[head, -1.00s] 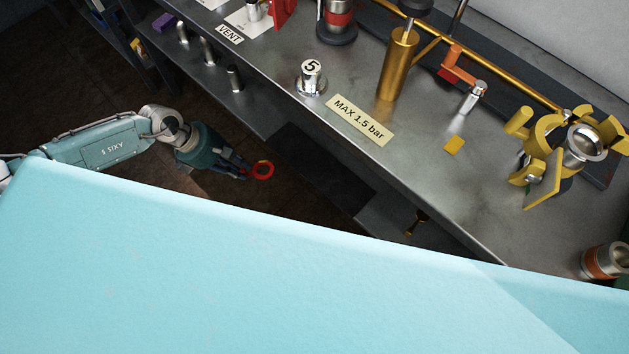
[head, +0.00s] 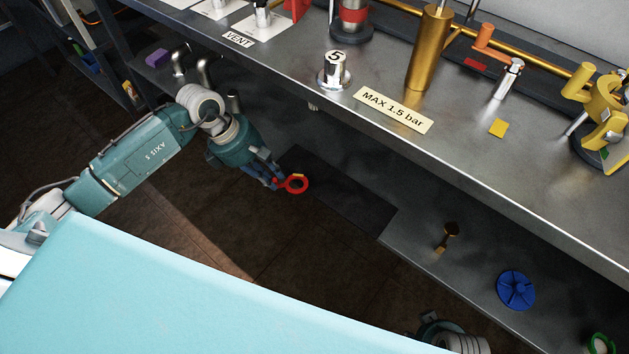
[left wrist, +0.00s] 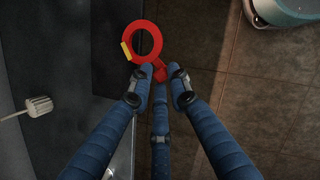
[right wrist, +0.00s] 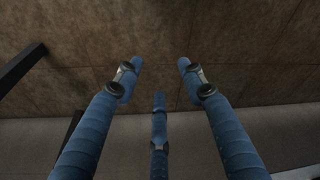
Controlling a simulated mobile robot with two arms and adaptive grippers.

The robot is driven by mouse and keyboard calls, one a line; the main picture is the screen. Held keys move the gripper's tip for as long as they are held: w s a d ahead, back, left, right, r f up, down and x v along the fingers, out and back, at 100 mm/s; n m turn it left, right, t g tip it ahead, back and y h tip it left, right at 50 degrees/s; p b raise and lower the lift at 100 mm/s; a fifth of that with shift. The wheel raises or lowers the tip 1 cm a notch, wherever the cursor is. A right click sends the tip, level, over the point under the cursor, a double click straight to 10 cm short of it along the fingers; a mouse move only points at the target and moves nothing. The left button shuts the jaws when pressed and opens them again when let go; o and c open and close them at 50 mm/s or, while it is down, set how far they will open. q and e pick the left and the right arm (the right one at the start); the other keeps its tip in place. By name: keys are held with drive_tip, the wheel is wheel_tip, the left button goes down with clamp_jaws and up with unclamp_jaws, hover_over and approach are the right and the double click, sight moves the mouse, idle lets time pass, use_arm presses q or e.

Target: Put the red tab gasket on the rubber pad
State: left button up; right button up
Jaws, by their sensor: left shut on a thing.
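The red tab gasket (head: 304,186) is a ring with a small yellow mark. My left gripper (head: 275,184) is shut on its tab and holds the ring out beyond the fingertips. In the left wrist view the ring (left wrist: 154,42) shows ahead of the left fingers (left wrist: 160,78). A dark flat rectangle on the low shelf, which looks like the rubber pad (head: 345,200), lies just right of the gasket. In the head view the gasket shows by its left edge; the height between them is unclear. My right gripper (right wrist: 160,65) is open and empty in the right wrist view.
The bench top above the low shelf carries a post marked 5 (head: 336,70), a gold cylinder (head: 430,50) and a MAX 1.5 bar label (head: 393,109). A blue wheel (head: 516,290) and a brass piece (head: 446,237) are on the low shelf further right.

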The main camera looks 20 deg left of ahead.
use_arm(q)
drive_tip(key=w+d, duration=0.1)
drive_tip(key=d, duration=0.2)
drive_tip(key=w+d, duration=0.2)
drive_tip(key=d, duration=0.1)
drive_tip(key=w+d, duration=0.1)
drive_tip(key=d, duration=0.2)
drive_tip(key=shift+w+d, duration=0.1)
drive_tip(key=shift+w, duration=0.2)
drive_tip(key=shift+f, duration=0.2)
wheel_tip(320, 180, down, 2)
drive_tip(key=shift+s+f, duration=0.1)
drive_tip(key=shift+f, duration=0.45)
use_arm(e)
drive_tip(key=shift+w+r, duration=0.15)
drive_tip(key=shift+r, duration=0.6)
use_arm(q)
drive_tip(key=shift+b, duration=0.35)
use_arm(e)
drive_tip(key=shift+r, duration=0.1)
use_arm(q)
drive_tip(key=shift+f, duration=0.1)
drive_tip(key=o, duration=0.8)
use_arm(e)
drive_tip(key=shift+w+r, duration=0.1)
drive_tip(key=shift+r, duration=0.15)
